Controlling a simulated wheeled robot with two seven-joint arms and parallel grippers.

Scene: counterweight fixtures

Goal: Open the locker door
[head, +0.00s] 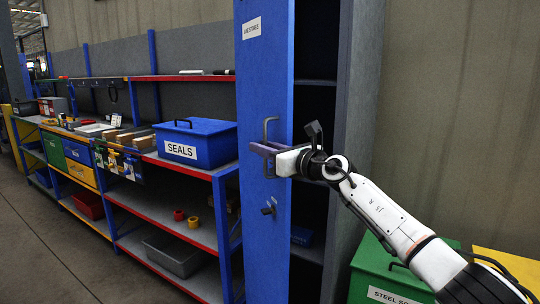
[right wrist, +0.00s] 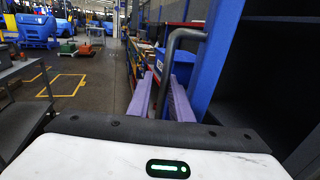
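The blue locker door (head: 255,90), with a white label near its top, stands partly open, and the dark locker interior (head: 314,110) shows to its right. A grey bar handle (head: 268,126) is on the door's face, with a small latch (head: 269,208) below it. My right gripper (head: 264,149) is at the handle, its purple fingers either side of the bar. In the right wrist view the handle (right wrist: 174,58) runs down between the fingers (right wrist: 160,95), which look closed on it; the exact contact is hard to see. My left gripper is not in view.
A shelf rack (head: 160,219) with a blue SEALS box (head: 196,143) stands close left of the door. A green bin (head: 385,275) is at the locker's lower right. The floor (head: 45,255) at left is clear.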

